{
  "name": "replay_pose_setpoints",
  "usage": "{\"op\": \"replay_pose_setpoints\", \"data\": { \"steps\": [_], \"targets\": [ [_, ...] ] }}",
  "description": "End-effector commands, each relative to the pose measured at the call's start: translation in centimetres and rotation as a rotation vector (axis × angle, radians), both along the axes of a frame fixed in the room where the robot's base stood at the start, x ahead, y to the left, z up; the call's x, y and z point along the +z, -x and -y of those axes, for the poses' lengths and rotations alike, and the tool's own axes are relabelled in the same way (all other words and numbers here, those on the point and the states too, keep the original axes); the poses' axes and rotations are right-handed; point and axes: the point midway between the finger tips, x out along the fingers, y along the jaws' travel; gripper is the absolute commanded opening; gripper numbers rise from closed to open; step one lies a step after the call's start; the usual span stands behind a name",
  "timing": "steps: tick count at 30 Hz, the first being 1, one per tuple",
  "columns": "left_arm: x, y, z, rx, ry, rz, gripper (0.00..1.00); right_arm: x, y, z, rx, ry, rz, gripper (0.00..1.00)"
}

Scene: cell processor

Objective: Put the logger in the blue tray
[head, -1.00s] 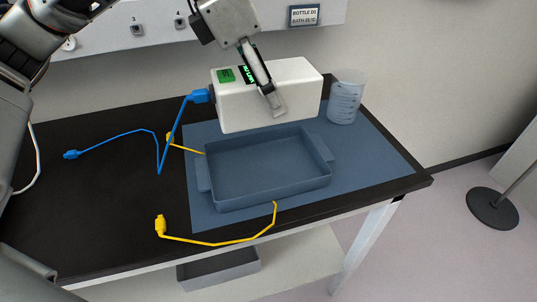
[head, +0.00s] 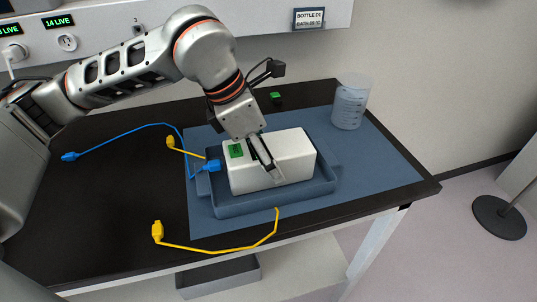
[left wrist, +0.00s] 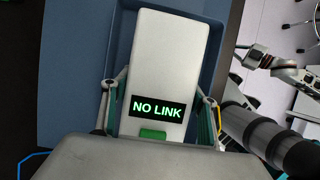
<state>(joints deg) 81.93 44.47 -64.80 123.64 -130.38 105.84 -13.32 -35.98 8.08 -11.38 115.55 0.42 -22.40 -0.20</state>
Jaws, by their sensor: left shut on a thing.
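The logger is a white box (head: 295,152) with a green patch on top. In the left wrist view it (left wrist: 165,55) shows a "NO LINK" display. It sits level within the outline of the blue tray (head: 225,209), low between its walls; I cannot tell whether it touches the floor. My left gripper (head: 268,165) comes from above and is shut on the logger, with fingers on both sides in the left wrist view (left wrist: 158,112). A blue cable plug (head: 211,166) is at the logger's left end.
The tray stands on a blue mat (head: 385,165) on a dark table. A clear beaker (head: 350,103) is at the back right. Yellow plugs lie left (head: 171,142) and front left (head: 157,230). A small green-topped thing (head: 276,97) is behind the tray.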

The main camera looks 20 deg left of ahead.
Motion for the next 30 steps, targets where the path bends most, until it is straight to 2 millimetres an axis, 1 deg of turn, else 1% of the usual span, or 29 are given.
{"op": "replay_pose_setpoints", "data": {
  "steps": [6, 10, 11, 12, 13, 23, 26, 30],
  "targets": [
    [0.2, -0.1, 0.0, 0.000, 0.002, 0.005, 0.20, 0.1, 0.1, 0.0, 0.001, -0.001, 0.000, 0.00],
    [-0.2, -0.1, 0.0, 0.001, 0.000, 0.003, 0.20, -0.1, 0.3, 0.0, 0.000, -0.001, -0.005, 0.00],
    [-0.3, 0.0, 0.0, 0.001, 0.000, 0.002, 0.61, -0.1, 0.3, 0.0, 0.001, 0.000, -0.004, 0.00],
    [-0.2, 0.0, 0.0, 0.001, 0.000, 0.002, 0.71, -0.1, 0.3, 0.0, 0.001, 0.000, -0.004, 0.00],
    [-0.2, 0.0, 0.0, 0.001, 0.000, 0.002, 0.75, -0.1, 0.3, 0.0, 0.001, 0.000, -0.003, 0.00],
    [-0.1, -0.1, 0.0, 0.001, 0.000, 0.003, 0.75, 0.0, 0.2, -0.1, 0.001, 0.000, -0.001, 0.00],
    [0.5, -0.1, -0.1, 0.002, 0.000, 0.005, 0.75, 0.3, 0.0, -0.1, 0.000, -0.001, 0.003, 0.00],
    [2.4, 0.3, -0.8, 0.004, 0.000, 0.007, 0.75, 0.6, -0.4, -0.1, 0.001, -0.002, 0.009, 0.00]
  ]
}}
